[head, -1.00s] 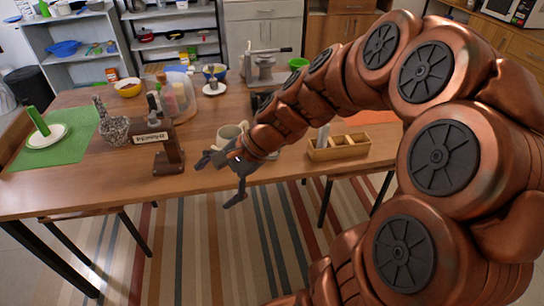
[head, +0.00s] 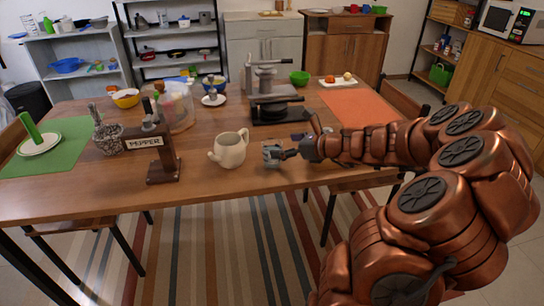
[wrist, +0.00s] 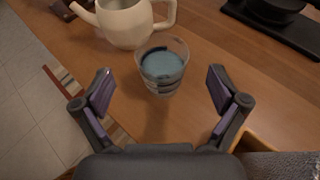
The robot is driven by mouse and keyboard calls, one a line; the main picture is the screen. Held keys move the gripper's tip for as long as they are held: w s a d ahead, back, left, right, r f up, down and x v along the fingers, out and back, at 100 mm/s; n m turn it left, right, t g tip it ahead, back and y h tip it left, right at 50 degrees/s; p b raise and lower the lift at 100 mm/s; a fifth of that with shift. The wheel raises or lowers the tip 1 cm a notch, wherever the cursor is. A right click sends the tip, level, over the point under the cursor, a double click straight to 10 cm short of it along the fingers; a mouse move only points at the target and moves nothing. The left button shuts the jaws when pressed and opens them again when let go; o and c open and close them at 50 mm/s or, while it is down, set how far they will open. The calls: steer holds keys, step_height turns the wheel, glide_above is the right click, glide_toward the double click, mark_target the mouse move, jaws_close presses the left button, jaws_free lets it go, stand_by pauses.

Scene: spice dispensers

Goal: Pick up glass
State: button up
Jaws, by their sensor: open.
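The glass (wrist: 163,68) is a small clear tumbler with blue-grey contents or tint, upright on the wooden table. In the head view the glass (head: 271,155) shows small near the table's front edge, right of the cream pitcher. My gripper (wrist: 160,88) is open and empty, its fingers spread to the left and right of the glass. The glass lies ahead of the fingers, centred between them, and I see no contact. In the head view my gripper (head: 287,152) is just right of the glass and partly overlaps it.
The cream pitcher (head: 230,149) stands close on the left of the glass; it also shows in the wrist view (wrist: 125,22). A brown pepper dispenser (head: 160,157) stands further left. A black-based press (head: 277,110) is behind. Bare table lies right of the glass.

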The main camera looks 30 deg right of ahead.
mark_target(272, 146)
steer(key=x, duration=0.4)
steer(key=shift+d+f, duration=0.15)
steer(key=shift+f, duration=0.1)
steer(key=shift+w+f+b, duration=0.2)
steer(key=shift+w+b, duration=0.1)
steer(key=shift+w, duration=0.25)
steer(key=shift+c, duration=0.2)
steer(key=c, duration=1.5)
